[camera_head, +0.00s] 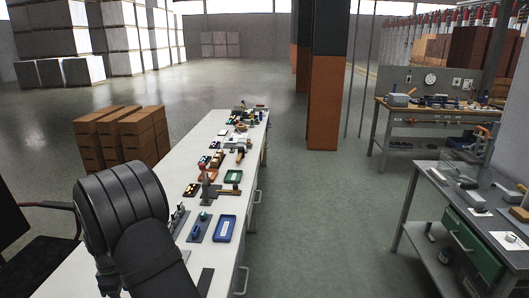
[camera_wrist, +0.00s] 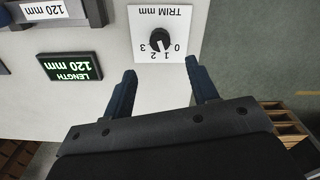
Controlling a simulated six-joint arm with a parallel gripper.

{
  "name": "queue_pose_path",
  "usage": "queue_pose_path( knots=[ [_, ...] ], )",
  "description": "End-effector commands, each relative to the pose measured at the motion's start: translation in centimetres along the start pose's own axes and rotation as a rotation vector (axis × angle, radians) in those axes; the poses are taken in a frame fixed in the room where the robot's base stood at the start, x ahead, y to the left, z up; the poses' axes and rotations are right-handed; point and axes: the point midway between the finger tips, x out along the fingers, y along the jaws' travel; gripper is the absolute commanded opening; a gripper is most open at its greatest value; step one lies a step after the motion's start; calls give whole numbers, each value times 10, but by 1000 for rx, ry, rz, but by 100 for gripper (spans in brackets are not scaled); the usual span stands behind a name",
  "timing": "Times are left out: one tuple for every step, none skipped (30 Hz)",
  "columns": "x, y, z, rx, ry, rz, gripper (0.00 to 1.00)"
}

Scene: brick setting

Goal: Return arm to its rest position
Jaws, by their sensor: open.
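My gripper (camera_wrist: 160,66) is open in the wrist view, with its two dark fingers apart and nothing between them. Its fingertips are near a white card marked "TRIM mm" with a black dial knob (camera_wrist: 160,41) and the numbers 0 to 3, seen upside down. Whether the fingers touch the card cannot be told. In the head view my dark arm (camera_head: 125,225) reaches over the near left of the long white bench (camera_head: 180,215); the gripper is hidden there.
In the wrist view, a "LENGTH 120 mm" display (camera_wrist: 70,66) is left of the dial. In the head view, a blue tray (camera_head: 225,229) and several small items line the bench. Brown boxes (camera_head: 120,138) stand left. An orange-based pillar (camera_head: 323,105) and side tables (camera_head: 450,215) stand right.

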Motion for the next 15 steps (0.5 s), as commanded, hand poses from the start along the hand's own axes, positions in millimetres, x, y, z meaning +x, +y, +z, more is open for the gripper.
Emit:
queue_pose_path(
  knots=[
    [-7, 0, 0, 0, 2, 2, 53],
    [-9, 0, 0, 0, 2, 2, 53],
    [-12, 0, 0, 0, 1, 2, 53],
    [-14, 0, 0, 0, 1, 1, 53],
    [-16, 0, 0, 1, 0, 0, 53],
    [-17, 0, 0, 1, 0, 0, 53],
    [-18, 0, 0, 1, 0, 0, 53],
    [-19, 0, 0, 1, 0, 0, 53],
    [-19, 0, 0, 1, 0, 0, 53],
    [-19, 0, 0, 1, 0, 0, 53],
    [-19, 0, 0, 1, 0, 0, 53],
    [-19, 0, 0, 1, 0, 0, 53],
    [-19, 0, 0, 1, 0, 0, 53],
    [-19, 0, 0, 1, 0, 0, 53],
    [-19, 0, 0, 1, 0, 0, 53]
  ],
)
